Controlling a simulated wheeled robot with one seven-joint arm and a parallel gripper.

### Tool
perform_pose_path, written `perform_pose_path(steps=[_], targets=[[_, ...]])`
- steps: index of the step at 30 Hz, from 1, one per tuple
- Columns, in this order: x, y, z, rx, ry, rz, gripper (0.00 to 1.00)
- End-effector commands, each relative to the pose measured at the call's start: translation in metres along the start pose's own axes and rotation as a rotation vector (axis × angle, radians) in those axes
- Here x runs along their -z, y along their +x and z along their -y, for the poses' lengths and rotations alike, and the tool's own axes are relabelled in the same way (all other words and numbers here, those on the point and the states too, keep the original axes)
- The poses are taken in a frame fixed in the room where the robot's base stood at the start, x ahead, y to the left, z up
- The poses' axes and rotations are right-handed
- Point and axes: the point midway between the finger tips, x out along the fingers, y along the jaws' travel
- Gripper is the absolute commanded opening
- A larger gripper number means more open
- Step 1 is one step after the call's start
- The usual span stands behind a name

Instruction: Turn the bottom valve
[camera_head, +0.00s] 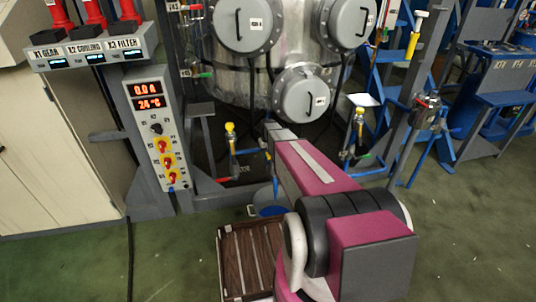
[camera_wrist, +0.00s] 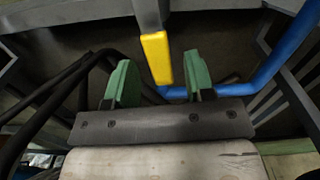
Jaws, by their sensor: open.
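In the wrist view a yellow valve handle (camera_wrist: 157,58) hangs down from a grey metal part. Its lower end shows between the two green fingertips of my gripper (camera_wrist: 160,82). In the head view my arm reaches toward the lower front of the steel vessel (camera_head: 228,75), and the handle and my fingertips cannot be made out there.
A blue pipe (camera_wrist: 285,62) runs close on the right in the wrist view, and black hoses (camera_wrist: 62,90) on the left. In the head view a control panel (camera_head: 155,130) stands left of my arm. Yellow-topped fittings stand left (camera_head: 231,130) and right (camera_head: 358,120). Green floor is open at right.

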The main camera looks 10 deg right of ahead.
Motion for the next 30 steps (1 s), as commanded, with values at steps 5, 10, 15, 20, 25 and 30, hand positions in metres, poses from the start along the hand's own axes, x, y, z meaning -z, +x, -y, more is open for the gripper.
perform_pose_path(steps=[5,10,15,20,25,30], targets=[[-0.001,-0.021,0.000,0.000,0.000,-0.001,0.49],[-0.001,-0.054,0.000,0.000,0.000,-0.002,0.49],[-0.001,-0.083,0.000,0.000,0.000,-0.001,0.49],[-0.001,-0.100,0.000,0.000,0.000,-0.001,0.49],[-0.001,-0.106,0.000,0.000,0.000,0.000,0.49],[0.000,-0.106,0.000,0.000,0.000,0.000,0.49]])
